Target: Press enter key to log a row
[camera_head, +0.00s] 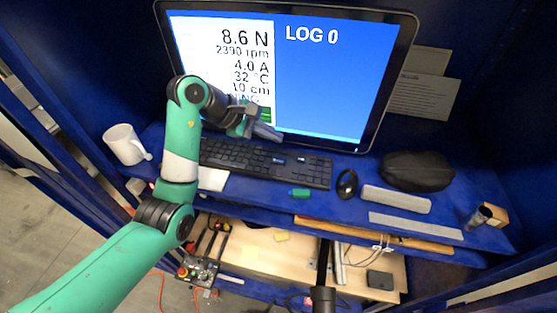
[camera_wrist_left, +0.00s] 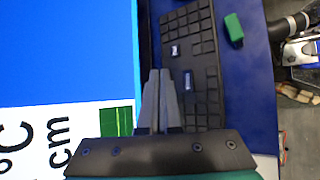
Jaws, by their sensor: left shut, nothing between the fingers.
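A black keyboard (camera_head: 240,158) lies on the blue desk below the monitor (camera_head: 330,75). The screen reads "LOG 0" beside values such as 8.6 N and 2390 rpm. My left gripper (camera_head: 278,137) is shut and empty, above the back edge of the keyboard and in front of the screen's lower edge. In the left wrist view the closed fingertips (camera_wrist_left: 158,73) show beside the keyboard (camera_wrist_left: 205,45). Two keys there carry pale markings, one upper (camera_wrist_left: 175,50) and one nearer (camera_wrist_left: 188,80); their legends are too small to read. My right gripper is not in view.
A small green block (camera_head: 300,192) lies in front of the keyboard. A black mouse (camera_head: 347,184), a grey bar (camera_head: 396,199) and a dark pouch (camera_head: 417,171) are to the right. A white mug (camera_head: 124,144) stands at the left.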

